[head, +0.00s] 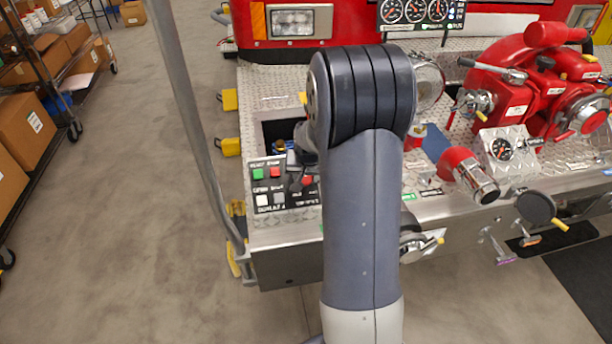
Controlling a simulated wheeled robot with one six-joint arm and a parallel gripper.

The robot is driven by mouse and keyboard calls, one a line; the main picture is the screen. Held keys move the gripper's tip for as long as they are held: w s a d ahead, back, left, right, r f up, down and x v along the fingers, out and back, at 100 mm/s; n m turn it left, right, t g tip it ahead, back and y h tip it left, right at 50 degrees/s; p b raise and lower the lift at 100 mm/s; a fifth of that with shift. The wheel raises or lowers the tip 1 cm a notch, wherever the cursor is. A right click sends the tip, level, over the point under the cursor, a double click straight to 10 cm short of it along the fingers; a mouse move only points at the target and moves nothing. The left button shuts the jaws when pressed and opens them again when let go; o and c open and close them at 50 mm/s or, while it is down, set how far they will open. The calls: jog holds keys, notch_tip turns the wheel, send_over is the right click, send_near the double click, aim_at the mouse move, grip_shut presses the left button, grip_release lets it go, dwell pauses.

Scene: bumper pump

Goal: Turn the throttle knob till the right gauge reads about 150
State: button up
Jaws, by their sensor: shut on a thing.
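The gauge panel stands at the top of the head view with three round dials. The right gauge (437,10) shows, but its needle and numbers are too small to read surely. The control panel (263,199) with green, red and white buttons lies left of my arm. My gripper (297,172) shows only partly at the left edge of my arm, low over this panel. It is shut on what seems to be the dark throttle knob (295,187). My arm hides most of the gripper, and the fingertips and knob markings are unclear.
A red pump body (505,90) with valves and a small gauge (502,149) fills the deck's right side. A red-collared outlet (468,175) juts forward. A grey pole (196,110) rises left of the bumper. Shelves with boxes (22,125) stand far left; floor between is clear.

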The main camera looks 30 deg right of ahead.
jog(key=m+b, duration=0.2)
jog(key=m, duration=0.2)
jog(key=shift+y, duration=0.3)
jog(key=shift+m+t+y, duration=0.3)
jog(key=shift+m, duration=2)
jog(key=o, duration=1)
jog(key=v, duration=1.1)
jog(key=shift+s+f, duration=0.1)
jog(key=shift+f, duration=0.1)
jog(key=x, duration=1)
jog(key=shift+w+f, duration=0.25)
